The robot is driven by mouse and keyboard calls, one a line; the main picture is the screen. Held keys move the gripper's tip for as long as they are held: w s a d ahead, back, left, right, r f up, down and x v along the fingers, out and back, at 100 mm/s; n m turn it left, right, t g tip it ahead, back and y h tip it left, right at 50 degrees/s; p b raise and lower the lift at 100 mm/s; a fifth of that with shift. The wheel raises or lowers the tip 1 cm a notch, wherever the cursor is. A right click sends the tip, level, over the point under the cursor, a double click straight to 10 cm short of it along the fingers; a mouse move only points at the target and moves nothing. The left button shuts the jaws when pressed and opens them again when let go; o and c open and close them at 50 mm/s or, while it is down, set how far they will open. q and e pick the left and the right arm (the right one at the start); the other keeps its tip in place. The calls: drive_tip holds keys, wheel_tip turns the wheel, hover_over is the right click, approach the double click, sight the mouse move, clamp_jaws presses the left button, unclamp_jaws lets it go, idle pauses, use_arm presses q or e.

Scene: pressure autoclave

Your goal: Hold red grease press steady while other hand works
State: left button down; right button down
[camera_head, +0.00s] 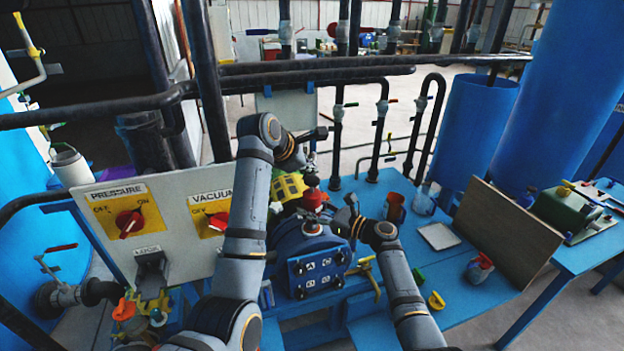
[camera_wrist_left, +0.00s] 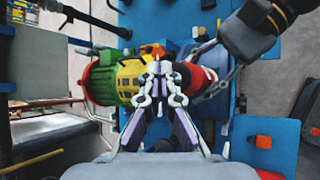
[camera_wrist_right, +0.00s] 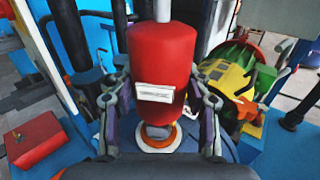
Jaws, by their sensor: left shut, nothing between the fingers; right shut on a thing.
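The red grease press (camera_wrist_right: 163,60) is a red cylinder with a white label, upright in the right wrist view. My right gripper (camera_wrist_right: 160,103) has a finger on each side of it and is shut on its lower part. In the head view the press (camera_head: 313,199) stands above the blue vessel (camera_head: 312,262), with my right gripper (camera_head: 343,214) at its right side. My left gripper (camera_wrist_left: 160,75) is shut and empty, above the yellow and green machine. In the left wrist view the press (camera_wrist_left: 204,80) is just right of its fingers, partly hidden.
The yellow and green machine (camera_head: 289,187) is behind the press. A control panel (camera_head: 165,225) with red knobs stands at left. Dark pipes (camera_head: 290,77) cross behind. A brown board (camera_head: 507,232), red cup (camera_head: 394,208) and white tray (camera_head: 439,236) are on the right of the blue table.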

sight(311, 179)
idle(0.5)
use_arm(q)
drive_tip(key=shift+f, duration=0.4)
drive_tip(key=shift+f, duration=1.35)
idle(1.1)
drive_tip(key=shift+r, duration=1.75)
drive_tip(key=shift+r, duration=2.5)
